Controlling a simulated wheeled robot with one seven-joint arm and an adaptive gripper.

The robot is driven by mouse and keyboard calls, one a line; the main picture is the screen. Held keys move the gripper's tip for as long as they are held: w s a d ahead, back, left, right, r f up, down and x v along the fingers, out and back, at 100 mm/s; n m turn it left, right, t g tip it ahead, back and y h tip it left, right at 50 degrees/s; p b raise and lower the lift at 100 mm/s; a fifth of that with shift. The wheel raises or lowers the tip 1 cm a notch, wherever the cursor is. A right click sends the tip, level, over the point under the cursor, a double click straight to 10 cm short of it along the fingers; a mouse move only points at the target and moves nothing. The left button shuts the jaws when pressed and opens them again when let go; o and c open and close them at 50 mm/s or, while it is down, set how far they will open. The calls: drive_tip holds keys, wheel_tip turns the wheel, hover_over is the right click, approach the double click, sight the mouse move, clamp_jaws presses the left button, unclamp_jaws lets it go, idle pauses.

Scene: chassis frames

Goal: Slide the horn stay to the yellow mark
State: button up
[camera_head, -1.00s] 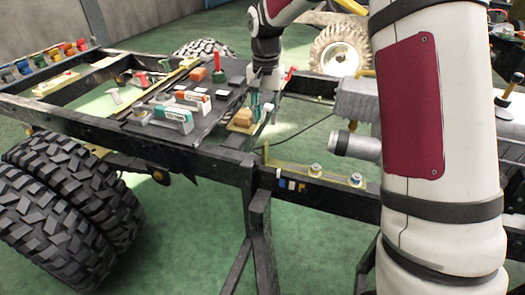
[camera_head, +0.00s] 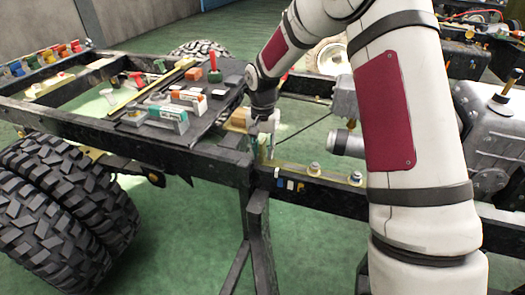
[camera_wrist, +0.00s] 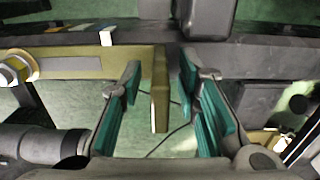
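The horn stay (camera_head: 322,171) is an olive-yellow L-shaped bracket along the dark chassis rail, with two bolts on it. In the wrist view its long plate (camera_wrist: 78,62) runs left and its upright flange (camera_wrist: 160,98) points toward me. My gripper (camera_head: 265,146) is down at the stay's left end. In the wrist view my gripper (camera_wrist: 159,82) is open, with one teal pad on each side of the flange and gaps showing on both sides. A small yellow mark (camera_head: 301,187) is on the rail's side face, beside white and blue marks.
A dark tray (camera_head: 205,118) with several coloured parts lies on the chassis left of my gripper. A grey cylinder (camera_head: 347,143) sits behind the rail to the right. Large tyres (camera_head: 60,190) stand at the left. The rail (camera_head: 330,196) continues right behind my arm.

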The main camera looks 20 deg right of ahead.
drive_tip(key=shift+c, duration=0.6)
clamp_jaws()
drive_tip(key=s+d, duration=0.1)
drive_tip(key=d, duration=0.1)
drive_tip(key=s+d+p, duration=0.1)
drive_tip(key=s+d, duration=0.1)
drive_tip(key=s+d+p, duration=0.1)
drive_tip(key=d, duration=0.1)
drive_tip(key=shift+s+d, duration=0.15)
drive_tip(key=shift+s, duration=0.15)
drive_tip(key=shift+o, duration=0.6)
unclamp_jaws()
drive_tip(key=shift+r, duration=0.15)
